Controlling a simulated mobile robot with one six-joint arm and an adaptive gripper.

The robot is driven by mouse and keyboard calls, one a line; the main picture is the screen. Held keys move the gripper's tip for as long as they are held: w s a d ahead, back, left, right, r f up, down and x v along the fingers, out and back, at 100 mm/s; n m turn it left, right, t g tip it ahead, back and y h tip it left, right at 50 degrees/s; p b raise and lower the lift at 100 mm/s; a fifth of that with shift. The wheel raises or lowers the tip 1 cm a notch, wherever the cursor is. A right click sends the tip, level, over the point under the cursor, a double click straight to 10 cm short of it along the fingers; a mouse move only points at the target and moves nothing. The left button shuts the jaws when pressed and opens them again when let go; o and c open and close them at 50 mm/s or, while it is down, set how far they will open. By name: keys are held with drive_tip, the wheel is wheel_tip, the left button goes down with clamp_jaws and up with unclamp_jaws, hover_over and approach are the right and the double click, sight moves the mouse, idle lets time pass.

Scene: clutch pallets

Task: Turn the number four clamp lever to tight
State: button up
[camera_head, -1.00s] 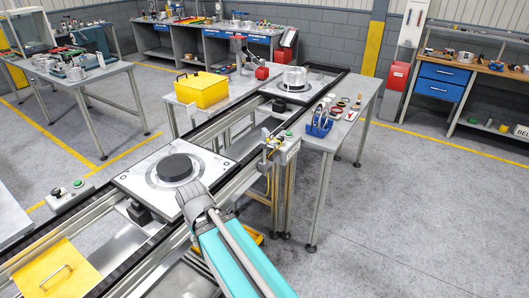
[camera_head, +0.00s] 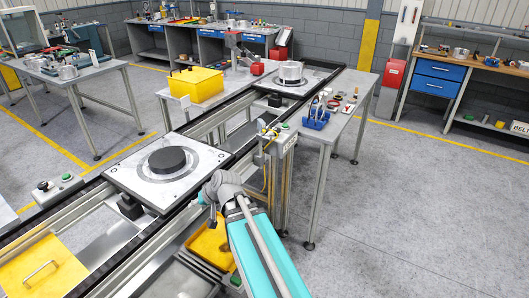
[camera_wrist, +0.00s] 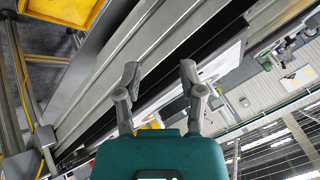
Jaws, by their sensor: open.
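The near pallet is a pale square plate (camera_head: 122,184) on the conveyor, with a round black disc (camera_head: 167,160) at its middle. A far pallet (camera_head: 262,84) carries a silver round part (camera_head: 290,71). I cannot make out any numbered clamp lever. My gripper (camera_head: 216,190) is beside the near pallet's right corner, above the conveyor's near side. In the wrist view my gripper (camera_wrist: 160,74) is open, its two fingers apart with nothing between them. A pale plate edge (camera_wrist: 222,62) shows beyond the right finger.
Dark conveyor rails (camera_head: 232,165) run diagonally beneath my gripper. A control box with a green button (camera_head: 284,137) stands to its right. A yellow tray (camera_head: 210,245) lies below the conveyor. A blue tool holder (camera_head: 316,119) is on the table beyond. Floor at the right is clear.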

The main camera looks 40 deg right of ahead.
drive_tip(key=w+d+r+m+t+h+b, duration=0.1)
drive_tip(key=w+d+m+t+b, duration=0.25)
drive_tip(key=d, duration=0.45)
drive_tip(key=w+d+r+m+t+h+b, duration=0.1)
drive_tip(key=w+d+m+t+h+b, duration=0.15)
drive_tip(key=d+m+t, duration=0.4)
drive_tip(key=s+d+m+h+b, duration=0.2)
drive_tip(key=d+m+h, duration=0.1)
drive_tip(key=d, duration=0.6)
drive_tip(key=s+d+m+h+b, duration=0.2)
drive_tip(key=d+h, duration=0.2)
drive_tip(key=d, duration=0.5)
drive_tip(key=shift+d+r+m, duration=0.15)
drive_tip(key=shift+r+m, duration=0.15)
drive_tip(key=shift+m, duration=0.1)
